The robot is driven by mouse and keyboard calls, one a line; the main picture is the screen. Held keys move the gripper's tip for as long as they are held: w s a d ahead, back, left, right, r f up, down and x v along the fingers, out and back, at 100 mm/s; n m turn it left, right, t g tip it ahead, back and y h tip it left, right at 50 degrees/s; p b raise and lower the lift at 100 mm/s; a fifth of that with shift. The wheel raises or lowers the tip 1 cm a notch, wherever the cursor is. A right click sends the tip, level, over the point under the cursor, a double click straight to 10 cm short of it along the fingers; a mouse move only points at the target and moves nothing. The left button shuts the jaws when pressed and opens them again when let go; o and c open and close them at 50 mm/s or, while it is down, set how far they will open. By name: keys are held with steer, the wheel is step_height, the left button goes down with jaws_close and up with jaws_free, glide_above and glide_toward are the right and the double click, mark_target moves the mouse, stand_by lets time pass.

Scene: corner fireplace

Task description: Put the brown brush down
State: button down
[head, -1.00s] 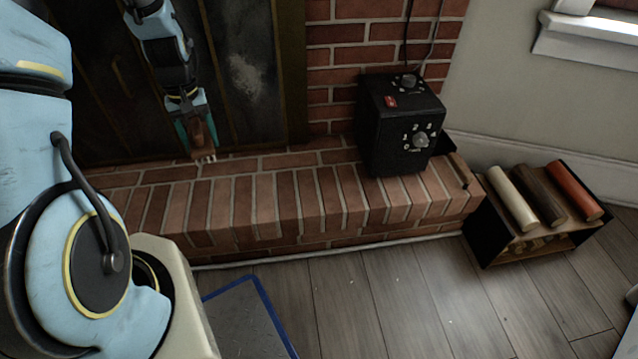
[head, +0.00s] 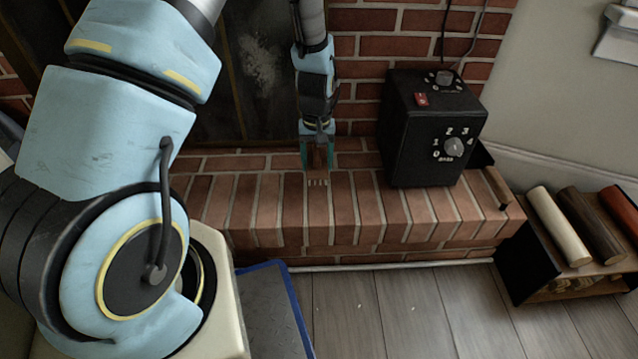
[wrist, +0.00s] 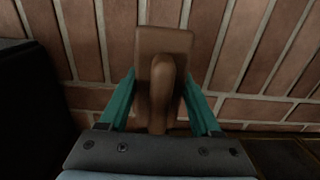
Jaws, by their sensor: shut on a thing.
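The brown brush (head: 318,158) is between the fingers of my gripper (head: 317,160) in the head view, with its pale bristles pointing down over the brick hearth (head: 345,208). In the wrist view, the brush (wrist: 165,48) shows its brown block and raised handle, and the teal fingers of my gripper (wrist: 160,98) are shut on it from both sides. Bricks lie behind it in that view. I cannot tell whether the bristles touch the hearth.
A black box with dials (head: 432,128) stands on the hearth to the right of my gripper. A dark item with a wooden handle (head: 497,187) lies beyond it. A log rack (head: 518,262) stands on the floor at right. The hearth between gripper and box is clear.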

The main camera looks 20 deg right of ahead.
mark_target(317, 188)
steer(key=shift+f+b, duration=0.95)
steer(key=shift+f, duration=2.25)
steer(key=shift+f, duration=0.2)
steer(key=shift+c, duration=0.5)
jaws_free()
steer(key=shift+r, duration=0.15)
